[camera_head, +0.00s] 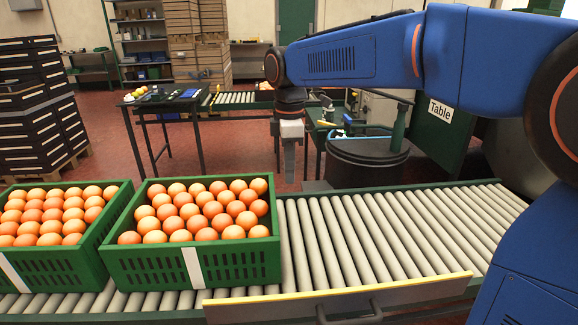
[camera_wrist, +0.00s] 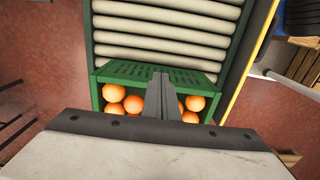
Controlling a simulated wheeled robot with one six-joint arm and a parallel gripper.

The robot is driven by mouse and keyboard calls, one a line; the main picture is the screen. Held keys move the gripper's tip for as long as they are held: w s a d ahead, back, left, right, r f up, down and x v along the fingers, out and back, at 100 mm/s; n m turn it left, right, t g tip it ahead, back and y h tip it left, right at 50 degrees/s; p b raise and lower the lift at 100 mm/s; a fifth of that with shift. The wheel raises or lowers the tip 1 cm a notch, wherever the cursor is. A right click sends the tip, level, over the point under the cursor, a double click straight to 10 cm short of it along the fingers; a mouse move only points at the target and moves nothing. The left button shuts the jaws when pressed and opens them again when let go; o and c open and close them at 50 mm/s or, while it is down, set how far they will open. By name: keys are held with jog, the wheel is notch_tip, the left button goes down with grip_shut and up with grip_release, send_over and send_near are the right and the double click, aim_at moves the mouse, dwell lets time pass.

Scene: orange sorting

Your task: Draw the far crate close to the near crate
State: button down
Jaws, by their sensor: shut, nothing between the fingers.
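Two green crates full of oranges stand on the roller conveyor in the head view. One crate (camera_head: 62,265) is at the left edge, partly cut off. The other crate (camera_head: 235,262) stands to its right, with only a narrow gap showing between their facing walls. My gripper (camera_head: 290,180) points down, just right of the right crate's back corner. Its fingers are shut and empty. In the wrist view, the gripper (camera_wrist: 161,78) overlaps the slotted wall of a crate (camera_wrist: 120,72). Oranges show on both sides of the fingers, and my gripper body hides the rest of that crate.
The conveyor rollers (camera_head: 370,232) are bare right of the crates. A yellow-edged panel with a handle (camera_head: 340,300) runs along the conveyor's front. A dark round drum (camera_head: 368,165) stands behind it. A black table (camera_head: 160,100) and stacked trays (camera_head: 40,110) are farther back.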

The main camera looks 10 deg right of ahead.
notch_tip(320, 180, down, 11)
jog(key=a, duration=0.6)
jog(key=shift+f, duration=0.1)
send_near(267, 204)
jog(key=shift+d+r, duration=0.2)
jog(key=shift+d, duration=0.55)
jog(key=shift+d+r, duration=0.15)
jog(key=shift+d, duration=0.55)
dwell(0.8)
